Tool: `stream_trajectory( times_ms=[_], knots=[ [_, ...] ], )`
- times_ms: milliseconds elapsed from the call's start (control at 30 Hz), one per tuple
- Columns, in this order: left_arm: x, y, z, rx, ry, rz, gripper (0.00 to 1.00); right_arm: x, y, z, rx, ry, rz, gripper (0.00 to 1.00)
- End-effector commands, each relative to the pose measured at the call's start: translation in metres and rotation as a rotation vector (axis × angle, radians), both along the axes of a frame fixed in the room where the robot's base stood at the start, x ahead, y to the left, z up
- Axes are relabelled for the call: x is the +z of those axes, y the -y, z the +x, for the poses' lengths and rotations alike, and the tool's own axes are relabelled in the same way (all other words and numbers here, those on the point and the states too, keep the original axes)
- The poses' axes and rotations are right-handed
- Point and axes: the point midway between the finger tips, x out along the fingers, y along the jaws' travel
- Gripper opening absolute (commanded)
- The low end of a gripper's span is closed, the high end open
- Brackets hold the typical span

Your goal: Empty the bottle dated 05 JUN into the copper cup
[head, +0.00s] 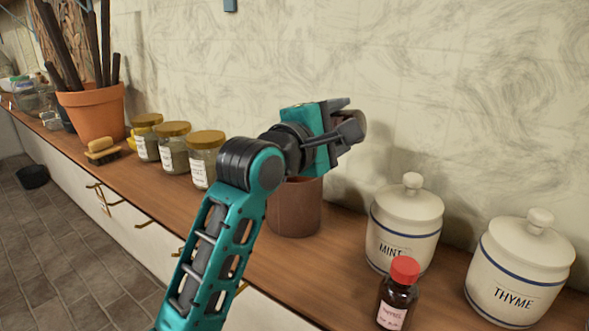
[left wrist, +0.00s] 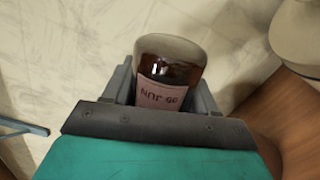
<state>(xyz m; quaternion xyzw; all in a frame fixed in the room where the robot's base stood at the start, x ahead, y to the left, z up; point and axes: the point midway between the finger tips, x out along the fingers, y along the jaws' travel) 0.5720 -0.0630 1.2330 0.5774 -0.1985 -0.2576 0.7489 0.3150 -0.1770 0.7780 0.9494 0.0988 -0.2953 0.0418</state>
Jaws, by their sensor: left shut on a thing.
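My left gripper (head: 345,125) is shut on a brown glass bottle (head: 360,121) and holds it above the counter, over or just behind the copper cup (head: 295,208). In the left wrist view the bottle (left wrist: 168,70) is between the fingers. Its pink label appears upside down and reads 05 JUN; dark contents show inside. The bottle looks tipped over, but its mouth is hidden. The copper cup stands on the counter, its rim partly hidden by my gripper. My right gripper is not in view.
A red-capped brown bottle (head: 395,293) stands at the front right. White MINT (head: 404,222) and THYME (head: 517,270) jars stand right of the cup. Several yellow-lidded jars (head: 173,150), a brush (head: 102,150) and a terracotta pot (head: 95,113) stand left. The wall is close behind.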

Motion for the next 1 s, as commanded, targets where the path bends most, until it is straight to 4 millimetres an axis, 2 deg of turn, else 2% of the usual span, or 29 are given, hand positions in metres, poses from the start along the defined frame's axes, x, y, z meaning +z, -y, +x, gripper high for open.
stream_trajectory(
  times_ms=[200,1000],
  knots=[
    [0.0050,-0.0013,0.0011,-0.002,-0.055,-0.073,0.22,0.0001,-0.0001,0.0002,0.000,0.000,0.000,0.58],
    [0.0051,-0.0020,0.0016,0.000,-0.060,-0.079,0.21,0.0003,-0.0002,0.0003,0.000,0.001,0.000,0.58]
  ],
)
